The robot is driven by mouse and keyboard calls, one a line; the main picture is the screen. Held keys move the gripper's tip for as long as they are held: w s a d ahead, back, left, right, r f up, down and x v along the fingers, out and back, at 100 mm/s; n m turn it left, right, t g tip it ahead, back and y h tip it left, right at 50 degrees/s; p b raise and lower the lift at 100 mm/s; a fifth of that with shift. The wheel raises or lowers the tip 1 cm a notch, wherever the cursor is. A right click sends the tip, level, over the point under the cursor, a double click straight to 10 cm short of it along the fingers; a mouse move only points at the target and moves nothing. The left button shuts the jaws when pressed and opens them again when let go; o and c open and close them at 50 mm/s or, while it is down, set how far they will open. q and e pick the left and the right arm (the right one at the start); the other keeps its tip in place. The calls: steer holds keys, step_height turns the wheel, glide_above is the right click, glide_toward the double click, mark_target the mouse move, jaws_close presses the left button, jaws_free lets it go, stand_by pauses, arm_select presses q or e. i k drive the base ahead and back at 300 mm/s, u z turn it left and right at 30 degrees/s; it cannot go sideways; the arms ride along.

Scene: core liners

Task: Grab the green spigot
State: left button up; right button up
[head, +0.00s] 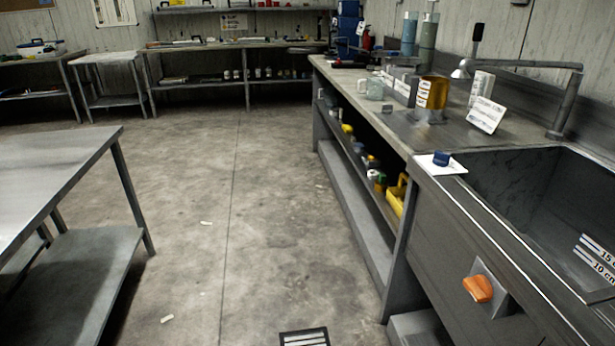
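I cannot make out a green spigot in the head view. A grey metal faucet (566,100) rises behind the sink at the right, its long spout reaching left over the counter. An orange knob (478,289) sits on a grey plate on the front panel of the sink. A small blue block (441,158) lies on a white card at the sink's left corner. Neither of my grippers is in view.
The deep grey sink (520,185) adjoins a long counter (405,125) with jars and an amber container (432,93). Small coloured items and a yellow container (397,196) fill its lower shelf. A metal table (50,165) stands left. The concrete floor (235,215) between is mostly clear.

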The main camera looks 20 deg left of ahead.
mark_target(382, 177)
steer(key=u, duration=0.75)
steer(key=i, duration=5.4)
steer(key=z, duration=3.5)
